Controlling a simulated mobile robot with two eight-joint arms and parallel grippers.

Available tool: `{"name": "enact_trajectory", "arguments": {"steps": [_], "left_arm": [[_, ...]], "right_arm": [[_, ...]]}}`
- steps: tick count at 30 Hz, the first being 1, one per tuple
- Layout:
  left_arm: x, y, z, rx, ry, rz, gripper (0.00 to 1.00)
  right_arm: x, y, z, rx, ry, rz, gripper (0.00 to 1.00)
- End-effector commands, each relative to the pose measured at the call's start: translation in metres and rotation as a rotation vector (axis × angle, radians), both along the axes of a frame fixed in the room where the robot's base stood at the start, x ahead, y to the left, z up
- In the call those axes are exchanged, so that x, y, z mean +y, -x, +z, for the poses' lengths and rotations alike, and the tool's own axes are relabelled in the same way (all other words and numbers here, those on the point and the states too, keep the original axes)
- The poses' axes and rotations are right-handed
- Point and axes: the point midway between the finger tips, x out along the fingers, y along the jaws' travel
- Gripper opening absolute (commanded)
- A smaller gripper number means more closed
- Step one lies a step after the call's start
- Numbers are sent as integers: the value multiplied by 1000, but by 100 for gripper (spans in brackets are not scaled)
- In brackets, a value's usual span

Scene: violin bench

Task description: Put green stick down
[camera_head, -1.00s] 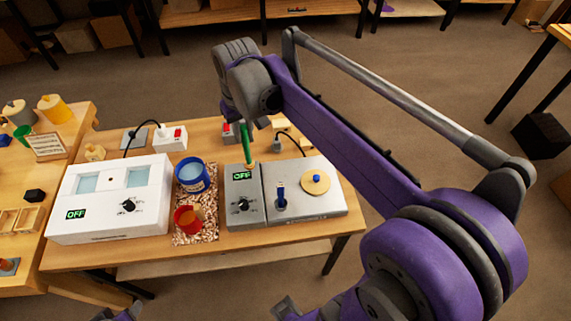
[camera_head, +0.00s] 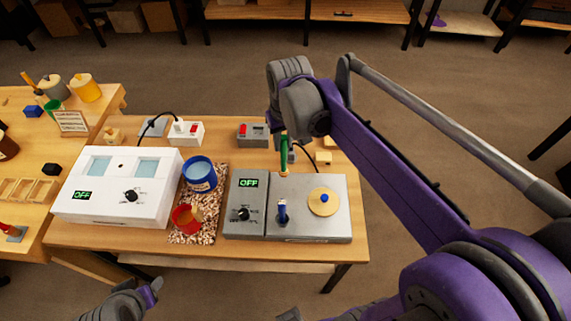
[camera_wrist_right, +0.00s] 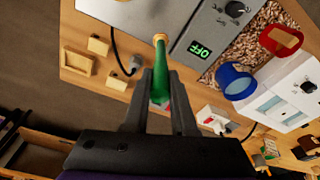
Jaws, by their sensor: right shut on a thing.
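The green stick (camera_head: 284,148) hangs roughly upright from my right gripper (camera_head: 287,143), its pale tip over the back edge of the grey machine. In the right wrist view, the green stick (camera_wrist_right: 160,70) is clamped between the two dark fingers of my right gripper (camera_wrist_right: 162,90). Its pale round tip points at the machine's edge; I cannot tell whether it touches. My left gripper (camera_head: 150,292) shows only partly at the lower left, in front of the bench; its jaw opening is unclear.
The grey machine (camera_head: 335,222) carries a wooden disc (camera_head: 324,201) and a blue lever (camera_head: 282,211). A blue pot (camera_head: 199,175) and red pot (camera_head: 187,219) stand on a speckled mat. A white station (camera_head: 150,213) reads OFF. A switch box (camera_head: 252,131) stands behind.

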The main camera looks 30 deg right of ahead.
Motion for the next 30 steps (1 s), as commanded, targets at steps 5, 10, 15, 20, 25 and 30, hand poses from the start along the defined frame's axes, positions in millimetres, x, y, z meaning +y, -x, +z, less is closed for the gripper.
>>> {"name": "enact_trajectory", "arguments": {"steps": [5, 10, 15, 20, 25, 30], "left_arm": [[0, 1, -2, 1, 0, 0, 54], [0, 2, -4, 3, 0, 0, 54], [0, 2, -6, 4, 0, 0, 54], [0, 2, -6, 4, 0, 0, 54], [0, 3, -7, 5, 0, 0, 54], [0, 3, -8, 6, 0, 0, 54]], "right_arm": [[0, 0, -21, 0, 0, 0, 0], [0, 0, -45, 0, 0, 0, 0], [0, 0, -62, 0, 0, 0, 0], [0, 0, -62, 0, 0, 0, 0], [0, 0, -64, 1, 0, 0, 0], [0, 0, -65, 0, 0, 0, 44]]}}
